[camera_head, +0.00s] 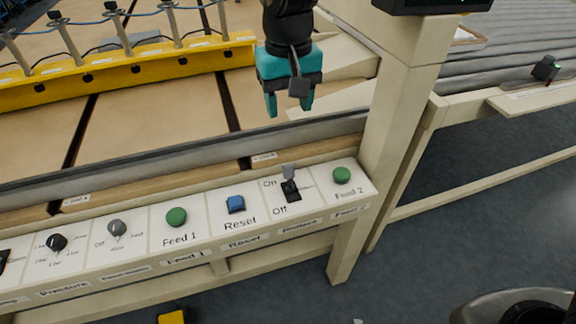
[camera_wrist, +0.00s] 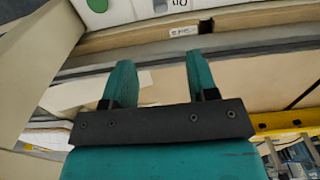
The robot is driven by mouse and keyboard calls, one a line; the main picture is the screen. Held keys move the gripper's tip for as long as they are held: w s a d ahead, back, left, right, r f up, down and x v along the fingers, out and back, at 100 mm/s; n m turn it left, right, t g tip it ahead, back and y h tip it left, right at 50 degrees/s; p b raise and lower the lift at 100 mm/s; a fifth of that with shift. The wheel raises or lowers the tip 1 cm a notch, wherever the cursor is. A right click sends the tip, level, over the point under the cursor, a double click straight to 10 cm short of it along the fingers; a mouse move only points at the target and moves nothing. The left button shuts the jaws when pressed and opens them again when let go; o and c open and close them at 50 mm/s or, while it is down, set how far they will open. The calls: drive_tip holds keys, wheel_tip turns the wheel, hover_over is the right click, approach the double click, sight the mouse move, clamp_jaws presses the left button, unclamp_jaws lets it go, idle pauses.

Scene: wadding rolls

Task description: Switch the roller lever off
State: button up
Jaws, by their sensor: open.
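The roller lever (camera_head: 289,173) has a grey knob on a black base. It stands on the white panel between the blue Reset button and the Feed 2 button, and its knob is up at the On end. My gripper (camera_head: 290,108) is teal and hangs above and behind the panel, apart from the lever. In the wrist view my gripper (camera_wrist: 162,72) shows two teal fingers spread with nothing between them. The lever itself is not clearly visible in the wrist view; part of an On label (camera_wrist: 180,4) shows at the top edge.
Green Feed 1 (camera_head: 176,217) and Feed 2 (camera_head: 341,175) buttons, a blue Reset button (camera_head: 236,204) and dark knobs (camera_head: 57,242) line the panel. A cream post (camera_head: 394,120) rises at its right end. A yellow rail (camera_head: 130,74) with upright posts lies behind. The air above the panel is clear.

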sight(289, 166)
wheel_tip(289, 166, down, 16)
drive_tip(key=shift+f+p, duration=0.2)
drive_tip(key=shift+p, duration=0.15)
drive_tip(key=c, duration=0.9)
drive_tip(key=shift+s, duration=0.1)
drive_tip(key=s+t+b, duration=0.1)
drive_tip(key=b, duration=0.1)
drive_tip(key=t+y+b, duration=0.1)
drive_tip(key=t+b, duration=0.1)
drive_tip(key=s+t+b, duration=0.1)
drive_tip(key=b, duration=0.2)
drive_tip(key=shift+s+d+f+t, duration=0.25)
drive_tip(key=shift+s+d+t, duration=0.05)
drive_tip(key=shift+d+t, duration=0.1)
drive_tip(key=t+b, duration=0.1)
drive_tip(key=b, duration=0.1)
drive_tip(key=s+t+y+b, duration=0.1)
drive_tip(key=b, duration=0.1)
drive_tip(key=shift+s+d+r+t, duration=0.1)
drive_tip(key=shift+d+t, duration=0.05)
drive_tip(key=shift+t, duration=0.15)
drive_tip(key=o, duration=0.9)
